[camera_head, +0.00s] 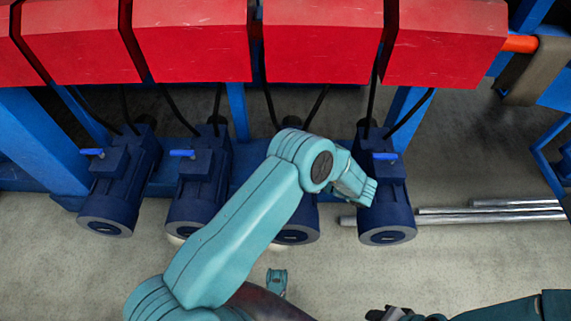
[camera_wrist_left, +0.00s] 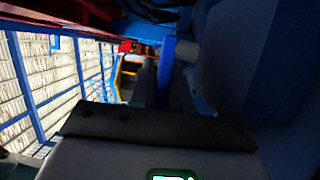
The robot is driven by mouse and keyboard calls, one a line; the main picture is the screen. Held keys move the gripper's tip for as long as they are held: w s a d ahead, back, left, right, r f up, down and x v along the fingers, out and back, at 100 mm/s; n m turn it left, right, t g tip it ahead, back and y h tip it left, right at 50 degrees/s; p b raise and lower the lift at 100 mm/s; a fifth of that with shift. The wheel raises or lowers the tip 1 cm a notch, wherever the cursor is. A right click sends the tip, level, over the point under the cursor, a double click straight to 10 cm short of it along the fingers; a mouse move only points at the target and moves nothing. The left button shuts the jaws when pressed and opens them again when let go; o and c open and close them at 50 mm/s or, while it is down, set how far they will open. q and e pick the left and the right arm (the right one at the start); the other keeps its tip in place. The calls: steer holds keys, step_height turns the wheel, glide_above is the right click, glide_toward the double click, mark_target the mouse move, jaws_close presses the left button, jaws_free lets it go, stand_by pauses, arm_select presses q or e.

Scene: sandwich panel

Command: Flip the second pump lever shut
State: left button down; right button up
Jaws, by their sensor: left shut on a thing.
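Several dark blue pumps stand in a row in the head view. The far-left pump (camera_head: 112,190) and the one beside it (camera_head: 200,190) each have a bright blue lever on top, the first lever (camera_head: 92,152) and the second lever (camera_head: 182,153). My left arm covers much of the third pump (camera_head: 297,232) and hides its lever. My left gripper (camera_head: 368,188) is at the far-right pump (camera_head: 388,210), just below its lever (camera_head: 385,156). In the left wrist view the gripper is shut on a bright blue lever (camera_wrist_left: 168,62). My right gripper is unclear at the lower edge.
Red slanted housings (camera_head: 322,40) run above the pumps, with black cables hanging down. Blue frame posts (camera_head: 40,140) stand at the left. Metal rods (camera_head: 490,213) lie on the floor at the right. The floor in front is mostly clear.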

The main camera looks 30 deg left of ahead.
arm_select(q)
steer(key=c, duration=1.2)
jaws_free()
